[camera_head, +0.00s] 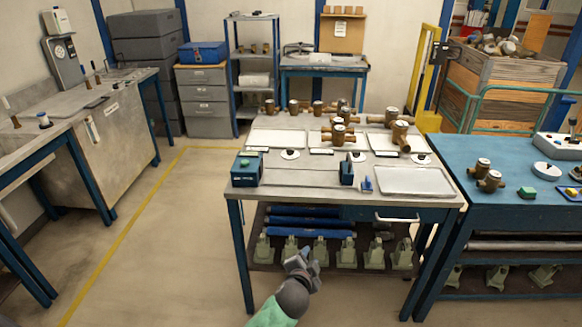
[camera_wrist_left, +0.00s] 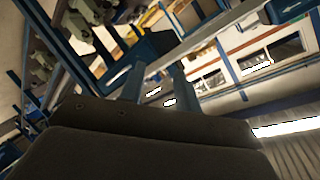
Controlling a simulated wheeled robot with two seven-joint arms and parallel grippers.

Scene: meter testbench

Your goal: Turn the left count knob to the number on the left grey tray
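The left count knob is a small white disc with a dark centre (camera_head: 290,154) on the middle table, in front of the left grey tray (camera_head: 268,136). Its number and pointer setting are too small to read. Two similar knobs, the middle one (camera_head: 357,157) and the right one (camera_head: 420,159), lie farther right in front of their trays. My left gripper (camera_head: 302,262) is low in front of the table, beside the lower shelf and well away from the knob. In the left wrist view its two fingers (camera_wrist_left: 156,88) stand apart with nothing between them. My right gripper is not in view.
The table (camera_head: 310,179) carries brass meters (camera_head: 338,134) at the back, a teal box (camera_head: 247,168) at front left and a pale tray (camera_head: 415,182) at front right. Green fittings (camera_head: 346,253) fill the shelf below. A blue bench (camera_head: 510,155) stands right. The floor left is clear.

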